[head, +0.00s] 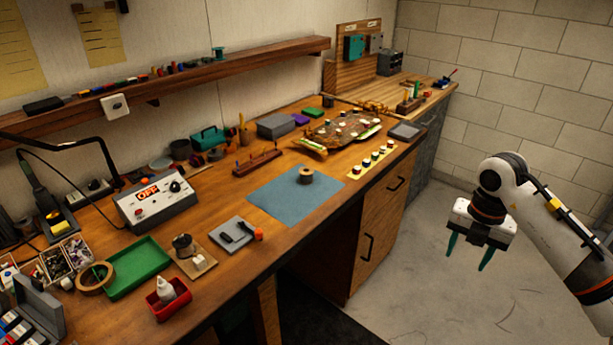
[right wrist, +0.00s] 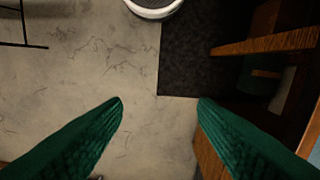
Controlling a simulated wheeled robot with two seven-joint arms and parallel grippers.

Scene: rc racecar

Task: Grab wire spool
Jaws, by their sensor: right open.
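A small wire spool (head: 305,175) stands on the blue mat (head: 280,199) on the workbench in the head view. It looks brown with a dark hole in its top. My right gripper (head: 468,258) is open and empty, with green fingers pointing down. It hangs over the floor to the right of the bench, well apart from the spool. In the right wrist view its two green fingers (right wrist: 160,103) are spread with only floor between them, and the spool does not show there. My left gripper is not in view.
The wooden bench (head: 330,207) has drawers along its front edge. A grey pad (head: 237,234) with tools and a green tray (head: 138,267) lie left.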

